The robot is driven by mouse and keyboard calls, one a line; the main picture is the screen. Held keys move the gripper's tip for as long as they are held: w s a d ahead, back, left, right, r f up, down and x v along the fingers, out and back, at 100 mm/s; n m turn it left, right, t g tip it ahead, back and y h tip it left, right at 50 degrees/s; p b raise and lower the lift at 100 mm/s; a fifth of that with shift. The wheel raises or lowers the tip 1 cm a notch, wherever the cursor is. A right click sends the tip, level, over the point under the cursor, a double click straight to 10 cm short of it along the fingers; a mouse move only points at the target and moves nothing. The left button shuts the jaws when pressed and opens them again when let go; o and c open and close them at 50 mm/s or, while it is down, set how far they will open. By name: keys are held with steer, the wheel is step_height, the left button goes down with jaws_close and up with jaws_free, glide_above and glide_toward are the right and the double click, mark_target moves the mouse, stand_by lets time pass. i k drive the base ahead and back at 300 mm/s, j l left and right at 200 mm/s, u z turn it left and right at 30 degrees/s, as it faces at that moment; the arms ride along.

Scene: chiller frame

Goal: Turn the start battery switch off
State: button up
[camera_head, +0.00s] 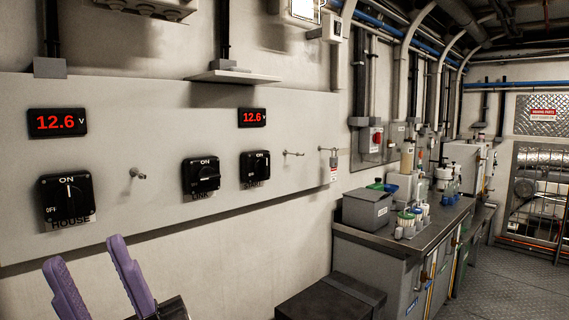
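Three black rotary switches are mounted on the grey wall panel (150,130). The rightmost switch (255,168), below the right 12.6 V display (252,117), has ON above its knob; its lower label is too small to read surely, and its knob position is unclear. The middle switch (201,176) is labelled LINK. The left switch (67,200) is labelled HOUSE, and its knob mark points up toward ON. My gripper (84,252) shows two purple fingers at the bottom left, spread apart with nothing between them. It appears below the HOUSE switch and left of the other switches, touching none.
A peg (137,173) and a hook (293,153) stick out of the panel. A shelf (232,77) juts out above. A dark box (331,298) stands low ahead, beside a counter (385,246) with bottles and a grey bin.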

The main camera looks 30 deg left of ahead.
mark_target(261, 168)
steer(key=i+u, duration=0.15)
steer(key=i, duration=0.4)
steer(key=i+l+u, duration=0.1)
steer(key=i, duration=0.45)
steer(key=u, duration=0.25)
steer(key=i+l, duration=0.05)
steer(key=l, duration=0.05)
